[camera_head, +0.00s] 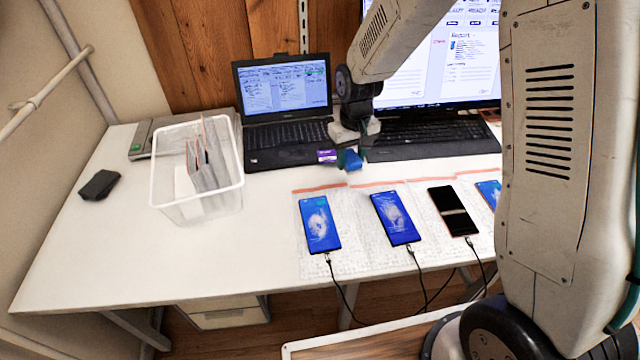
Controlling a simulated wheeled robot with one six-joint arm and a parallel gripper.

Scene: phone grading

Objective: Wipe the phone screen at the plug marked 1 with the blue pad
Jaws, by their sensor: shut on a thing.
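My gripper (353,149) points down over the white table, just in front of the laptop. It is shut on the blue pad (350,161), which shows below the fingers. Whether the pad touches the table is hard to tell. Several phones lie in a row on pale mats, with cables at their near ends. The leftmost phone (319,224) and the second phone (394,217) have lit blue screens with whitish smears. The third phone (452,211) has a dark screen with a pale band. A fourth phone (489,192) is partly hidden behind my arm. I cannot read any plug numbers.
An open laptop (286,97) stands behind the gripper, with a purple-and-white label at its front corner. A second keyboard (430,139) lies below a large monitor. A clear bin (165,190) holds upright packets. A black object (99,185) lies at left. The table's left front is clear.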

